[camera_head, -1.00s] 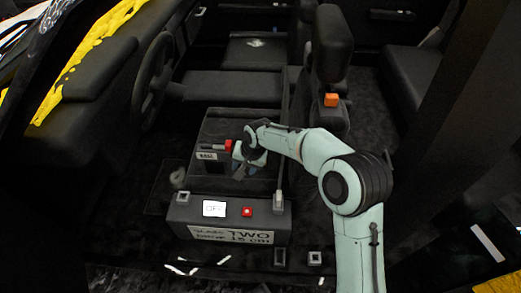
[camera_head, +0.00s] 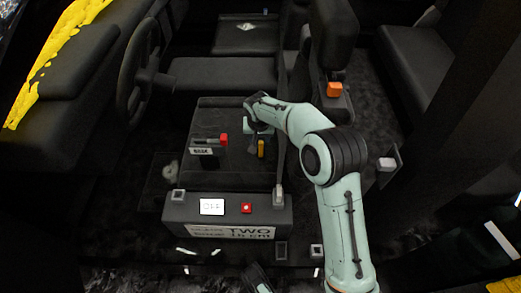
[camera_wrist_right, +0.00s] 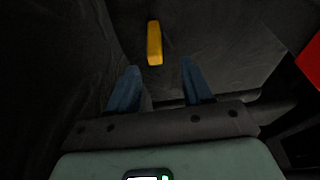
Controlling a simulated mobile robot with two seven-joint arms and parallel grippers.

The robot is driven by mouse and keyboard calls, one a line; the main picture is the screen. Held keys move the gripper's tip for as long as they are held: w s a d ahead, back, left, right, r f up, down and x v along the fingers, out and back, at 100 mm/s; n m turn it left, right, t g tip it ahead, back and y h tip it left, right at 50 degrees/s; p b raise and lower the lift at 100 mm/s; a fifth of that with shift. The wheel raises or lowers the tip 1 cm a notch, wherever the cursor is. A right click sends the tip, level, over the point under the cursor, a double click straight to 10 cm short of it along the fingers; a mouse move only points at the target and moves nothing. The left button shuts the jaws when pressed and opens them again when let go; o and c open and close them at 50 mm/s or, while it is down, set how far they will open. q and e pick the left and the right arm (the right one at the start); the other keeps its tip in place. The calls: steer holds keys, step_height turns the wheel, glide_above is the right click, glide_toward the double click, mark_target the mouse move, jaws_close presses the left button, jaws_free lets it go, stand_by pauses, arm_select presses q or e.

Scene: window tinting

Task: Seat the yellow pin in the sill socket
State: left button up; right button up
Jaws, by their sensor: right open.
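The yellow pin (camera_head: 261,147) stands out against the dark console area, just below my right gripper (camera_head: 259,131) in the head view. In the right wrist view the pin (camera_wrist_right: 154,43) lies ahead of my right gripper's blue fingers (camera_wrist_right: 160,64), between their lines and apart from them. My right gripper is open and empty. A small pale square fitting with a dark centre (camera_head: 317,252) is near the bottom sill; I cannot tell for sure that it is the sill socket. My left gripper does not show.
A dark box (camera_head: 180,215) with a display and a red button (camera_head: 246,208) stands in front of the console. A red-ended handle (camera_head: 222,140) is left of my gripper. An orange block (camera_head: 334,89) is by the seat. A steering wheel (camera_head: 135,75) is at left.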

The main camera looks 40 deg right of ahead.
mark_target(261, 142)
steer(key=x, duration=0.1)
steer(key=b+x, duration=0.1)
steer(key=x, duration=0.2)
steer(key=shift+s+d+f, duration=0.2)
steer(key=shift+s+f, duration=0.1)
steer(key=shift+f, duration=0.1)
steer(key=shift+w+f+b, duration=0.1)
steer(key=shift+f+b, duration=0.05)
steer(key=shift+b, duration=0.15)
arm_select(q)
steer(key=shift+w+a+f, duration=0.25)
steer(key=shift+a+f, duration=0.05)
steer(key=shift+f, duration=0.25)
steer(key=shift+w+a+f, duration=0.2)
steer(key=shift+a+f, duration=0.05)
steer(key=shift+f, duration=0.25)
arm_select(e)
jaws_close()
